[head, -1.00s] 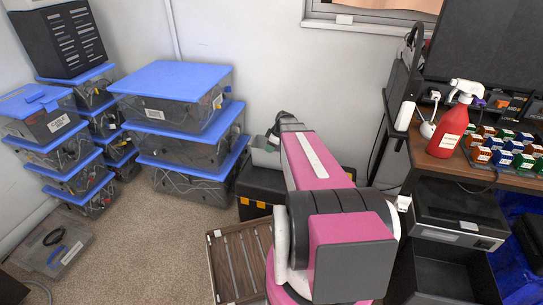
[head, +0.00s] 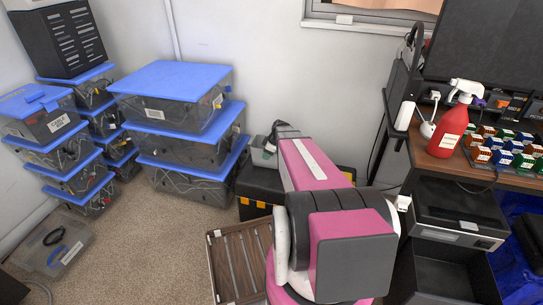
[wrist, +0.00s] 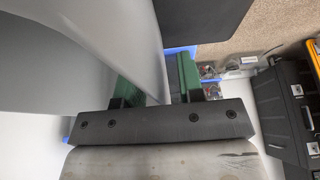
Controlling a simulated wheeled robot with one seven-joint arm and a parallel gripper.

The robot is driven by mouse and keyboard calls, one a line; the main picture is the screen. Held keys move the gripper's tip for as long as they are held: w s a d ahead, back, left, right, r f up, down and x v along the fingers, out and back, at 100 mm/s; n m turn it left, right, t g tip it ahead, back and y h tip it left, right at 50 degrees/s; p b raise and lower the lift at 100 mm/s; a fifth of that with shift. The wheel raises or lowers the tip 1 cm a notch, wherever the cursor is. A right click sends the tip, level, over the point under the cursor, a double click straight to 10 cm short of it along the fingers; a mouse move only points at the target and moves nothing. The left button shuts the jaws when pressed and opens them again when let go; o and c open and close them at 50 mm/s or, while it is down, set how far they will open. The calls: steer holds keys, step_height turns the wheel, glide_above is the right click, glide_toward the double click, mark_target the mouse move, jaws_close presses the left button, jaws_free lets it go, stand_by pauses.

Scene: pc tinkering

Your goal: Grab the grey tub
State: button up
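The grey tub (head: 260,157) sits on the black toolbox by the wall in the head view, partly hidden by my arm. In the wrist view its pale grey wall (wrist: 142,45) fills much of the left and upper part, very close. My gripper (wrist: 157,84) has two green fingers spread apart, with the edge of the tub's wall running between them. A gap shows between the wall and the right finger. I cannot tell whether the left finger touches the wall. In the head view my gripper (head: 277,133) is at the tub's right side, mostly hidden behind my arm.
The black toolbox (head: 253,190) is under the tub. Blue-lidded boxes (head: 172,80) are stacked to its left. A slatted wooden crate (head: 235,262) lies in front. A desk (head: 430,168) with a red spray bottle (head: 449,128) stands to the right. Floor at left centre is clear.

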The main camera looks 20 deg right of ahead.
steer(key=shift+f, duration=0.15)
jaws_close()
stand_by(0.5)
